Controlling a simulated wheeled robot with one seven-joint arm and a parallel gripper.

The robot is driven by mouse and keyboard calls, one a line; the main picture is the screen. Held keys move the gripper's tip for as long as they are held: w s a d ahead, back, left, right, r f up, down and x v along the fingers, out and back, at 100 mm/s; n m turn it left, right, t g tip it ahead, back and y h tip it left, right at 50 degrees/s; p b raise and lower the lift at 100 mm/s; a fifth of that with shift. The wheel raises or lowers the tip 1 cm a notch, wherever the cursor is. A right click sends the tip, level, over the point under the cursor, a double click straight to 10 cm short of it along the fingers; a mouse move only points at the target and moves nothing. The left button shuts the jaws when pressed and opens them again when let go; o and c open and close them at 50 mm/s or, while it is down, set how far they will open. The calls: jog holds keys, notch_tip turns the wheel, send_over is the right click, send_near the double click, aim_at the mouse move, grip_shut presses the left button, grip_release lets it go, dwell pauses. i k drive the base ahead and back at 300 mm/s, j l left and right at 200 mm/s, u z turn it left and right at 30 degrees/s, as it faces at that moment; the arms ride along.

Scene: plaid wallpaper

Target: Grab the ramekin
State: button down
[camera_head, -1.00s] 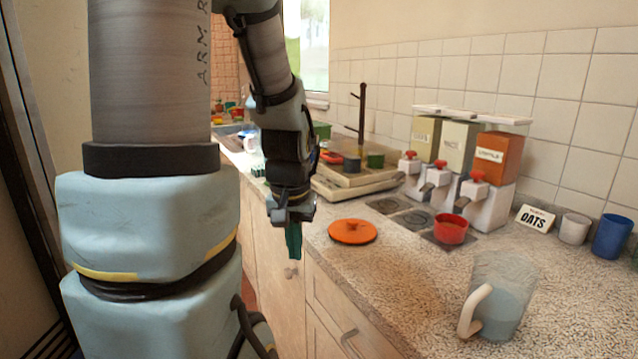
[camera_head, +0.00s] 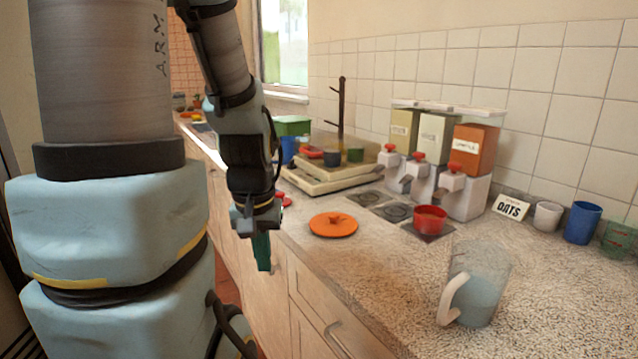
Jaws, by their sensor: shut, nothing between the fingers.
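A small red bowl (camera_head: 430,220), which looks like the ramekin, stands upright on a dark square pad under the dispensers, right of the picture's middle. My gripper (camera_head: 263,262) points down at the counter's front edge, left of the orange lid (camera_head: 333,225). It is shut and empty, well apart from the red bowl. Its green fingers are seen side-on.
Dispensers (camera_head: 465,195) stand behind the red bowl. A clear pitcher (camera_head: 480,285) stands at the front right. A white cup (camera_head: 547,216) and blue cup (camera_head: 582,223) stand by the wall. Bare counter (camera_head: 390,270) lies left of the pitcher.

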aim_at(429, 220)
jog(key=i+j, duration=0.6)
jog(key=j, duration=0.15)
jog(key=i+j+z, duration=0.4)
jog(key=j, duration=0.2)
jog(key=i+j+z, duration=0.25)
jog(key=j+z, duration=0.2)
jog(key=j, duration=0.25)
jog(key=z, duration=0.35)
